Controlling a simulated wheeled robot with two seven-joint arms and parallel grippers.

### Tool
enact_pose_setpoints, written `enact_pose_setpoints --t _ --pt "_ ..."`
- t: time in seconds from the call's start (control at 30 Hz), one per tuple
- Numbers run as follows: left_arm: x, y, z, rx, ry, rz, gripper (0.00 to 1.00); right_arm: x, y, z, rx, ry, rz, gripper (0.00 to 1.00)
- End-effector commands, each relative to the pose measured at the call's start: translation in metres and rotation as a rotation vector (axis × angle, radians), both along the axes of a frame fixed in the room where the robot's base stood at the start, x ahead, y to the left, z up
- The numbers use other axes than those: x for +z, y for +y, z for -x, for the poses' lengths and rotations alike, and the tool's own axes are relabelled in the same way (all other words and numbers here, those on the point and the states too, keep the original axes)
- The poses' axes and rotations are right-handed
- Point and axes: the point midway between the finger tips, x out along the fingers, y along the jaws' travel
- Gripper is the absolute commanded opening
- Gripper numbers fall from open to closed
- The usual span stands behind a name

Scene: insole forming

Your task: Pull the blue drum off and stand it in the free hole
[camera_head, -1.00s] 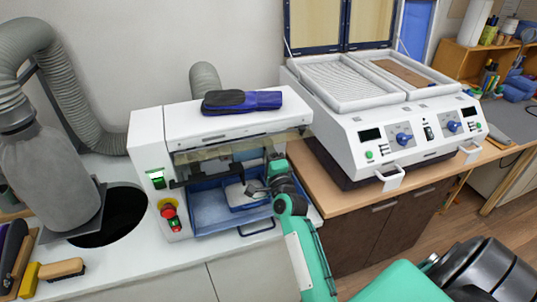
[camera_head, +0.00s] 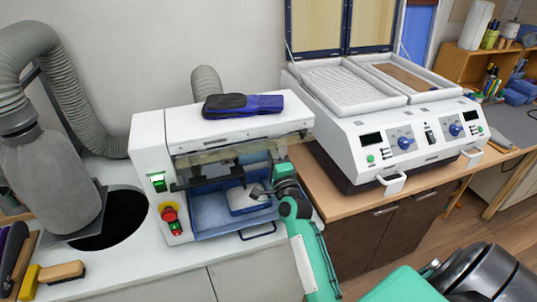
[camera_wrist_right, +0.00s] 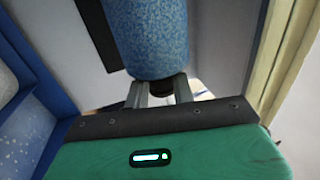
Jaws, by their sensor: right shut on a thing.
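The blue drum (camera_wrist_right: 152,38) is a speckled blue cylinder and fills the upper middle of the right wrist view. A dark round end piece (camera_wrist_right: 165,86) shows at its near end. My right gripper (camera_wrist_right: 160,92) has its two fingers closed around this end piece. In the head view my right gripper (camera_head: 262,191) reaches into the open front of the white machine (camera_head: 148,150). In that view I cannot clearly make out the drum behind the machine's cover and bar. I cannot make out the free hole in either view. My left gripper is not in view.
A blue tray (camera_head: 208,216) with a white-and-blue block (camera_head: 240,205) lies inside the machine, close to my right gripper. A clear cover (camera_head: 215,152) hangs above. A white forming press (camera_head: 370,160) stands to the right. A dark round opening (camera_head: 120,215) is in the left worktop.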

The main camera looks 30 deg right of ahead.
Motion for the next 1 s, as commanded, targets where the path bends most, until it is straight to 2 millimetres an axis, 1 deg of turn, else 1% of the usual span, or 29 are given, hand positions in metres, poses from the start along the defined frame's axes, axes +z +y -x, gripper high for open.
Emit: enact_pose_setpoints --t 1.0 --pt "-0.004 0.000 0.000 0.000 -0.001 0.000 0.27 0.000 -0.030 0.007 0.000 -0.001 -0.001 0.00"
